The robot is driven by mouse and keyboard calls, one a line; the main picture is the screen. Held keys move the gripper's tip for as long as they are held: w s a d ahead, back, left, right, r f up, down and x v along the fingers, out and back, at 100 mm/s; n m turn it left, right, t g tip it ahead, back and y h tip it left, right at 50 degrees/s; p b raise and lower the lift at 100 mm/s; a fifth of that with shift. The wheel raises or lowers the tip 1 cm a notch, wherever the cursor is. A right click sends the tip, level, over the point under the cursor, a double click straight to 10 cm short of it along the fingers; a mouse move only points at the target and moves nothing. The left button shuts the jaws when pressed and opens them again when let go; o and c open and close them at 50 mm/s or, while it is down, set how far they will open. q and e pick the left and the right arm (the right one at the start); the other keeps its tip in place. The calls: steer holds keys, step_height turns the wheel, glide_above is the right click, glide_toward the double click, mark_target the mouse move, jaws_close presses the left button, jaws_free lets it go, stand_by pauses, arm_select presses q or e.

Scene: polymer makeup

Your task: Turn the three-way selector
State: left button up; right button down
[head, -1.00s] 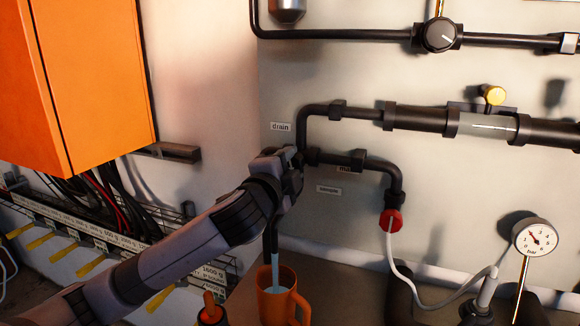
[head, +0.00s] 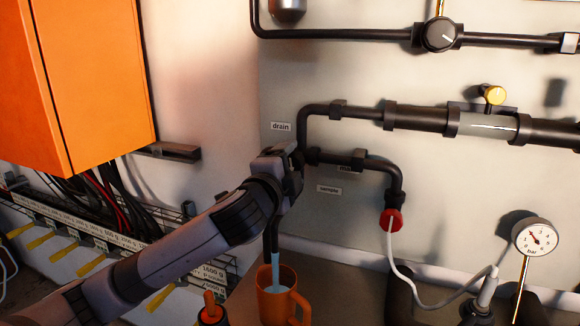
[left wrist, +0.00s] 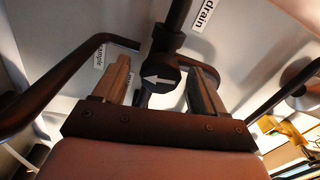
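The three-way selector (left wrist: 160,79) is a dark round knob with a white arrow; in the left wrist view the arrow points left, toward the side of the "sample" label (left wrist: 100,56). My left gripper (left wrist: 162,76) has one finger on each side of the knob, with visible gaps, so it looks open around it. In the head view the left gripper (head: 290,165) hides the selector at the pipe junction. The "drain" label (head: 281,127) is above it and the "sample" label (head: 329,189) to its lower right; the "main" label is partly hidden. My right gripper is not in view.
Liquid runs from the downward pipe into an orange mug (head: 268,302) below my arm. A red fitting with a white hose (head: 391,219), a pressure gauge (head: 535,238) and other pipes are to the right. An orange cabinet (head: 95,80) hangs at left.

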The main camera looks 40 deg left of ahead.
arm_select(q)
steer(key=shift+b+v, duration=0.8)
steer(key=shift+v, duration=2.8)
